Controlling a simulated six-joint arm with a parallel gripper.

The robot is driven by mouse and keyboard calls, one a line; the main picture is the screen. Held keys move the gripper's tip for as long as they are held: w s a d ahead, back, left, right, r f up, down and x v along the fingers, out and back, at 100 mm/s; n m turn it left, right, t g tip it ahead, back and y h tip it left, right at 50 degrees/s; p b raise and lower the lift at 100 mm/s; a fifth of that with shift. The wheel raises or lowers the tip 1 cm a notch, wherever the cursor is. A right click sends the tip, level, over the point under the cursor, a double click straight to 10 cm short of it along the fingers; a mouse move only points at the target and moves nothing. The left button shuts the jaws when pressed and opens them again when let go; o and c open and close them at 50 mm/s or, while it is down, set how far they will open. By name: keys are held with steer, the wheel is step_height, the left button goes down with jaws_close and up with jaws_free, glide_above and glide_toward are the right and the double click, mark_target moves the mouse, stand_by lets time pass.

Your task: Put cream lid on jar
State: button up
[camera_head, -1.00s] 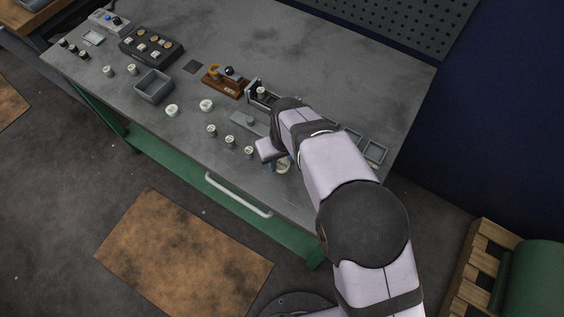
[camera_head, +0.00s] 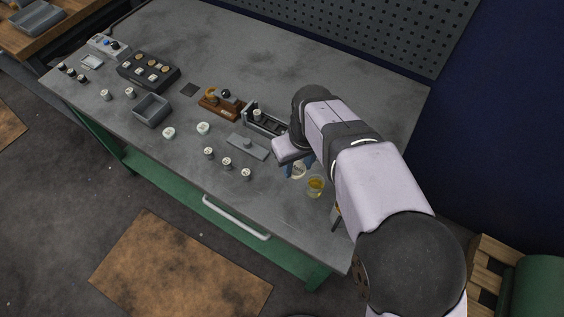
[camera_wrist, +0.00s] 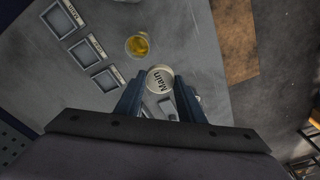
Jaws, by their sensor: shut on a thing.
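The round cream lid (camera_head: 299,172) is held at the tips of my gripper (camera_head: 298,164). The jar (camera_head: 315,184) is a clear open glass with yellow contents, standing on the grey bench just right of the lid in the head view. In the wrist view the jar (camera_wrist: 138,45) lies above and left of the lid, apart from it. How high the lid is above the bench is hard to tell.
Labelled square frames (camera_wrist: 82,52) lie left of the jar in the wrist view. Small capped containers (camera_head: 227,162), a grey plate (camera_head: 252,147) and a dark rack (camera_head: 264,121) stand left of my gripper. A grey bin (camera_head: 151,108) is farther left. The bench's front edge is near the jar.

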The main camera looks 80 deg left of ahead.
steer(key=w, duration=0.1)
steer(key=w+d+p, duration=0.1)
steer(key=w, duration=0.1)
steer(key=w+r+p, duration=0.1)
steer(key=w, duration=0.1)
steer(key=shift+w+d, duration=0.15)
steer(key=shift+d, duration=0.1)
steer(key=shift+f+b, duration=1.8)
steer(key=shift+f, duration=0.8)
steer(key=shift+f, duration=0.7)
steer(key=o, duration=1.4)
